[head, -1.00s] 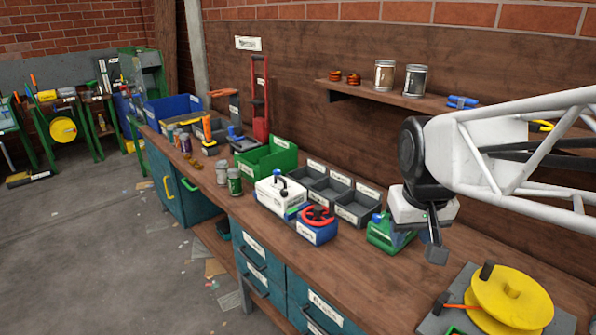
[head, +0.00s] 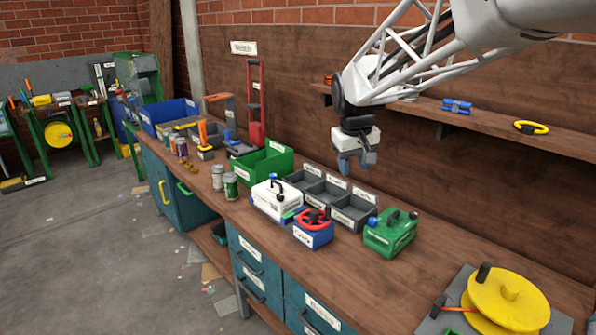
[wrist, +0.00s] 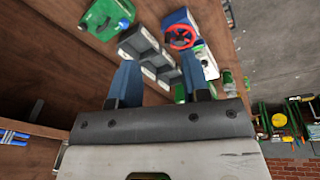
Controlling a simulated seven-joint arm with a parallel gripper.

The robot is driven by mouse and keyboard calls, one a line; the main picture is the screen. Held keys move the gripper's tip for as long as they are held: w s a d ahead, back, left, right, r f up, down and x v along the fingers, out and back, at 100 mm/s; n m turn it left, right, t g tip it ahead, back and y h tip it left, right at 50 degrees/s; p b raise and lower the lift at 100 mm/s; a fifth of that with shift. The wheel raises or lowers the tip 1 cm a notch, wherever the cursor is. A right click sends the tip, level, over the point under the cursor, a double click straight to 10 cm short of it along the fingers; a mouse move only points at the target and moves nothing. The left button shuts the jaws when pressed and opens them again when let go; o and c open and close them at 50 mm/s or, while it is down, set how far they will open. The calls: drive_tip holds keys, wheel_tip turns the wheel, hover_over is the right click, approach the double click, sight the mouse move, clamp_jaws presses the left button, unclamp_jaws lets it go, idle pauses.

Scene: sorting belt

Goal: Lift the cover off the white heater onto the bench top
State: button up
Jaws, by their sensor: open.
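The white heater (head: 275,200) stands on the bench top (head: 440,255) in the head view, with a black handle on its top. I cannot make out a seam between its cover and body. In the wrist view the white heater (wrist: 208,64) is partly hidden behind the right finger. My gripper (head: 357,168) is open and empty, pointing down in the air above and behind the grey bins, to the right of the heater and higher. Its two blue fingers (wrist: 158,75) stand apart in the wrist view.
A blue box with a red wheel (head: 314,236) stands close at the heater's right front. Grey bins (head: 352,222) are behind it, a green bin (head: 280,162) to the back left, a green box (head: 390,238) to the right. Bare bench lies in front of the green box.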

drive_tip(key=w+a+f+n, duration=0.15)
drive_tip(key=w+a, duration=0.35)
drive_tip(key=w, duration=0.5)
drive_tip(key=n+h, duration=0.1)
drive_tip(key=n, duration=0.3)
hover_over(277, 183)
drive_tip(key=a, duration=0.1)
drive_tip(key=s+a+x, duration=0.1)
drive_tip(key=s+x, duration=0.1)
drive_tip(key=x, duration=0.7)
drive_tip(key=s+a+f+x, duration=0.1)
drive_tip(key=a+x, duration=0.1)
drive_tip(key=x, duration=0.7)
drive_tip(key=shift+s+d, duration=0.15)
drive_tip(key=shift+s, duration=0.05)
drive_tip(key=shift+f, duration=0.1)
drive_tip(key=shift+x, duration=1.3)
drive_tip(key=shift+s+f, duration=0.1)
drive_tip(key=shift+x, duration=2.5)
